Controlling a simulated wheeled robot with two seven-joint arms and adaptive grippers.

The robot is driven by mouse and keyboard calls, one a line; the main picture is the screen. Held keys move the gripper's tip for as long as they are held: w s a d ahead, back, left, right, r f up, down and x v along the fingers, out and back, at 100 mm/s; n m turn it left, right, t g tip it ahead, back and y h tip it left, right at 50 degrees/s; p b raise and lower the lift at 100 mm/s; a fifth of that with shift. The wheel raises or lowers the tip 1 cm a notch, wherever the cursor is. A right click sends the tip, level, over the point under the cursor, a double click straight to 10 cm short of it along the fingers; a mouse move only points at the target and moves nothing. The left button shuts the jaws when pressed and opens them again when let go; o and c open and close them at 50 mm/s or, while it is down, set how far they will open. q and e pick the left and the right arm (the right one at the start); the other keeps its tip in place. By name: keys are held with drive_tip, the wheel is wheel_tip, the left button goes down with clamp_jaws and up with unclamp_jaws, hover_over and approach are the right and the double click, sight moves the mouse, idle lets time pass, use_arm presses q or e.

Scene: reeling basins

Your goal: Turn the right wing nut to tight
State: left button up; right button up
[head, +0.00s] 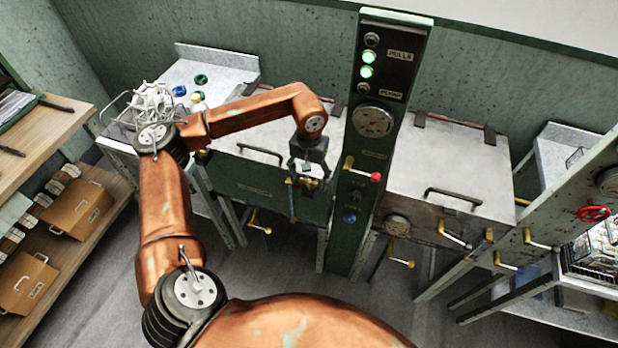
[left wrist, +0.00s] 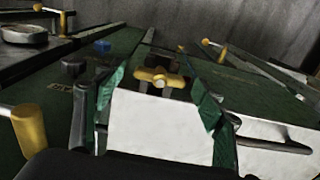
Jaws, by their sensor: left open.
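A yellow wing nut (left wrist: 161,77) shows in the left wrist view, with its wings lying roughly across the picture. My left gripper (left wrist: 158,98) is open, with one green-tipped finger on each side of the nut, apart from it. In the head view my left gripper (head: 306,180) points down at the right end of the left basin's green front (head: 255,187), beside the control column. The gripper largely hides that spot in the head view, so I cannot tell the nut clearly there. My right gripper is not in view.
The green control column (head: 345,228) stands close right of my left gripper, with a red-knobbed lever (head: 375,177) sticking out. The right basin's metal lid (head: 450,165) has a dark handle. Yellow-handled valves (head: 402,263) stick out low at the front. A wooden shelf (head: 60,130) stands at left.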

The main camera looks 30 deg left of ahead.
sight(309, 180)
use_arm(q)
drive_tip(key=shift+r, duration=0.2)
wheel_tip(309, 180, up, 12)
drive_tip(key=shift+f, duration=0.15)
drive_tip(key=shift+f, duration=0.1)
idle(0.6)
